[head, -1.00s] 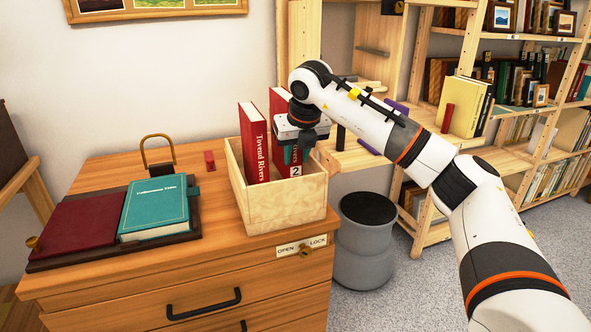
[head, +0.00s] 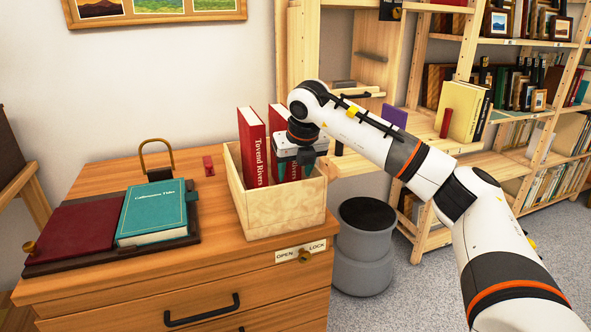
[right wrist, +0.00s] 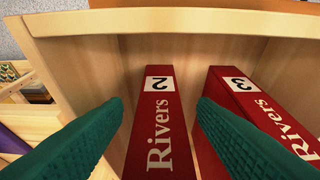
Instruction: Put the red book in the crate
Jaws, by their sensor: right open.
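A wooden crate (head: 262,220) stands at the right end of the cabinet top. Two red books with "Rivers" on their spines stand upright in it. The left one in the head view (head: 252,148) is numbered 3 in the right wrist view (right wrist: 240,88). The other (head: 277,118), numbered 2 in the right wrist view (right wrist: 160,125), is partly hidden by my gripper. My right gripper (head: 295,170) is open at the crate, its green fingers on either side of book 2 (right wrist: 160,104), with gaps showing. My left gripper is out of view.
A grey stool (head: 363,245) and wooden shelves (head: 470,160) are to the right.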

